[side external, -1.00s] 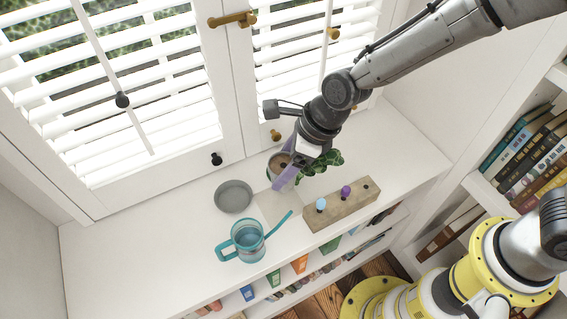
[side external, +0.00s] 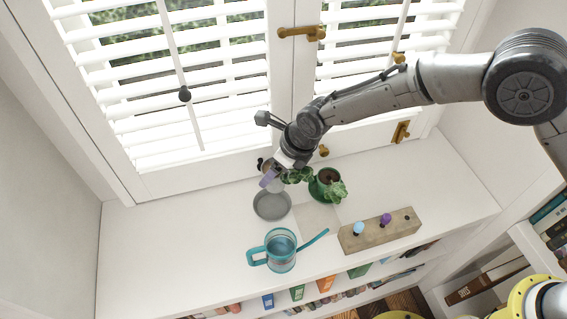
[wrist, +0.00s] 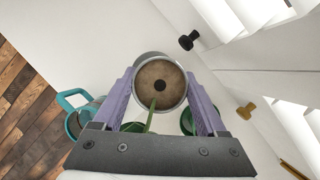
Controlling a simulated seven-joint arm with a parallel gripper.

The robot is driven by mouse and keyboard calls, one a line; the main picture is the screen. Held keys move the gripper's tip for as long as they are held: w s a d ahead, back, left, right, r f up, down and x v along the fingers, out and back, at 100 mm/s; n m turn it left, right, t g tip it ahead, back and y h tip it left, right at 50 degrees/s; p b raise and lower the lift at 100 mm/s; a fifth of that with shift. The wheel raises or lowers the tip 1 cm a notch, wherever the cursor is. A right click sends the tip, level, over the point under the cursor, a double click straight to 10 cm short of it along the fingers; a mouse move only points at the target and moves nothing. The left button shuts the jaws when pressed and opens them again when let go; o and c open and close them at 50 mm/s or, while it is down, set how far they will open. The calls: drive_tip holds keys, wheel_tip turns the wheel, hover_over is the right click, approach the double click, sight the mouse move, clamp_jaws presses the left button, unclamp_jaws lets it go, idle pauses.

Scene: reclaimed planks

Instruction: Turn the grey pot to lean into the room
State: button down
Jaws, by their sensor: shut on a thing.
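The grey pot (wrist: 158,80), round with a brown disc and dark centre spot facing the camera, is between my gripper's two purple fingers in the wrist view. A green stem shows at its lower edge. My gripper (side external: 270,178) is shut on the pot. In the side view the pot is mostly hidden, and green leaves (side external: 297,175) stick out to the right of my gripper. The pot is near the back of the grey saucer (side external: 272,206); I cannot tell whether they touch. The window (side external: 165,80) is behind the shelf.
A green pot (side external: 327,186) with a plant stands close on the right. A teal watering jug (side external: 281,252) is in front of the saucer. A wooden block (side external: 372,236) with blue and purple pegs lies front right. The left of the white shelf (side external: 160,240) is clear.

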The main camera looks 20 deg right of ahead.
sight(271, 186)
drive_tip(key=shift+w+a+f, duration=0.2)
drive_tip(key=shift+a+f, duration=0.05)
drive_tip(key=shift+f, duration=0.2)
drive_tip(key=f, duration=0.4)
drive_tip(key=shift+s+a, duration=0.1)
drive_tip(key=shift+a, duration=0.2)
drive_tip(key=shift+s+f, duration=0.15)
drive_tip(key=shift+f, duration=1.75)
drive_tip(key=shift+c, duration=0.7)
unclamp_jaws()
drive_tip(key=shift+o, duration=0.7)
drive_tip(key=shift+f, duration=0.1)
